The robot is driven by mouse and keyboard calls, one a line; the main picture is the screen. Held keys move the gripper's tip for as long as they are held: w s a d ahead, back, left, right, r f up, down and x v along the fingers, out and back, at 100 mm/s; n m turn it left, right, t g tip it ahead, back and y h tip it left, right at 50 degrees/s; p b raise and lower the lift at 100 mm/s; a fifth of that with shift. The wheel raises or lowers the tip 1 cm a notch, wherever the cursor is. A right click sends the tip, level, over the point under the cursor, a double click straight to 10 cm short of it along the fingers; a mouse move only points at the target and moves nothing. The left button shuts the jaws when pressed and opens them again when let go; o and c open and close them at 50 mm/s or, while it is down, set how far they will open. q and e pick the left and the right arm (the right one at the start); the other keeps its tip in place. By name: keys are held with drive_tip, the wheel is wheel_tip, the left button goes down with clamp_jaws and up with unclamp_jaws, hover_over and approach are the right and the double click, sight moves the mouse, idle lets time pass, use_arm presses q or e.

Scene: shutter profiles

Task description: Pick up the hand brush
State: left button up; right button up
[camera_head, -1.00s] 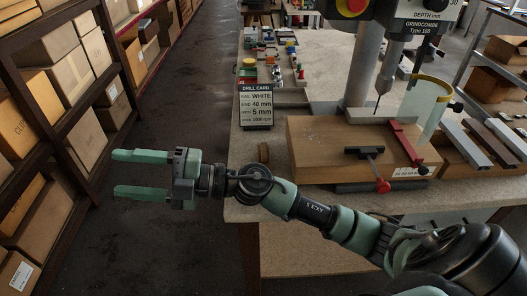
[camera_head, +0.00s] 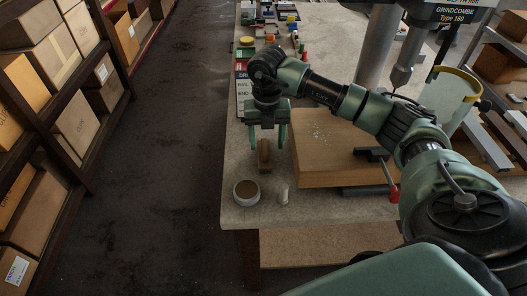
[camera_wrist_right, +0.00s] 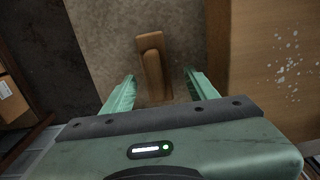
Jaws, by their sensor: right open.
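The hand brush (camera_head: 264,158), a narrow brown wooden piece, lies on the bench top left of the large wooden block. My right gripper (camera_head: 266,145) is open and points down over it, with one finger on each side. In the right wrist view the hand brush (camera_wrist_right: 152,62) lies lengthwise between and beyond the open fingertips (camera_wrist_right: 160,76). Nothing is held, and I see no contact. Its bristles are not clear to see. My left gripper is not in view.
The wooden block (camera_head: 330,150) with a clamp (camera_head: 375,165) stands close to the right. A round tin (camera_head: 246,192) and a small pale object (camera_head: 284,195) sit near the bench's front edge. The drill card (camera_head: 241,85) is partly hidden behind my arm. Shelves (camera_head: 60,100) stand left across the aisle.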

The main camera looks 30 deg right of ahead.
sight(264, 147)
drive_tip(key=shift+s+a+f, duration=0.1)
drive_tip(key=shift+a+f, duration=0.1)
drive_tip(key=shift+f, duration=0.15)
drive_tip(key=f, duration=0.1)
drive_tip(key=f+p, duration=0.2)
drive_tip(key=f, duration=0.1)
drive_tip(key=shift+w+a, duration=0.2)
drive_tip(key=shift+a, duration=0.05)
drive_tip(key=shift+f, duration=0.25)
drive_tip(key=shift+r, duration=0.1)
drive_tip(key=shift+c, duration=0.4)
clamp_jaws()
drive_tip(key=shift+r, duration=0.1)
